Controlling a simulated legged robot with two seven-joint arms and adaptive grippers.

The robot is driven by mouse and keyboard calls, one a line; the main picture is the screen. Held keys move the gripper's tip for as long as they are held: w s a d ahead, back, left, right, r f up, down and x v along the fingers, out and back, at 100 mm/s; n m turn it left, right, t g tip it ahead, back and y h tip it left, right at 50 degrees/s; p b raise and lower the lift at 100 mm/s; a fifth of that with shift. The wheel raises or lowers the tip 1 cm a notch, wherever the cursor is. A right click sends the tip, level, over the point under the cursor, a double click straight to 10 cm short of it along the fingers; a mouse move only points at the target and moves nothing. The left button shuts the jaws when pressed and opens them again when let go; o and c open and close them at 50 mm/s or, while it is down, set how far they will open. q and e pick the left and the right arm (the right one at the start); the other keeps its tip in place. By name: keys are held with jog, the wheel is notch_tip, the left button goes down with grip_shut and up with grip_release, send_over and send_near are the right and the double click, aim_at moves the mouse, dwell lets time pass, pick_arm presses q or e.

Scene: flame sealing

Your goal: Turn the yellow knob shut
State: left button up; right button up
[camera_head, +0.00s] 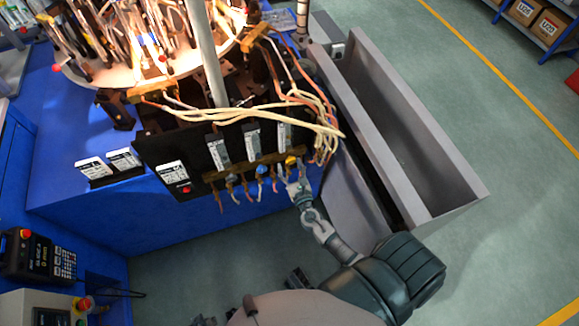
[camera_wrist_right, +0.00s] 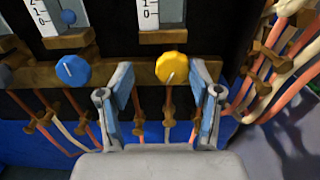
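The yellow knob (camera_wrist_right: 171,66) sits on a brown manifold bar below a white flow gauge in the right wrist view. It also shows small in the head view (camera_head: 290,161). My right gripper (camera_wrist_right: 163,78) is open, with one finger on each side below the knob. The right finger's tip is close to the knob; the left finger stands farther off. I cannot tell if either touches it. In the head view the right gripper (camera_head: 298,184) is just below the knob. My left gripper is not clearly visible.
A blue knob (camera_wrist_right: 73,70) sits left of the yellow one on the same bar. Hoses with brass fittings hang below and to the right. A grey metal trough (camera_head: 410,165) stands right of the panel. A lit round machine (camera_head: 150,70) is above.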

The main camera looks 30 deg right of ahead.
jog(key=shift+d, duration=0.3)
jog(key=c, duration=0.4)
jog(key=shift+s+d+f, duration=0.15)
jog(key=shift+d+f, duration=0.05)
jog(key=shift+d, duration=0.55)
jog(key=c, duration=0.6)
jog(key=shift+d, duration=0.1)
jog(key=shift+a, duration=0.65)
jog(key=shift+d, duration=0.35)
pick_arm(q)
jog(key=shift+d+r, duration=0.4)
jog(key=shift+d, duration=0.35)
pick_arm(e)
jog(key=shift+m, duration=0.3)
jog(key=shift+a, duration=0.15)
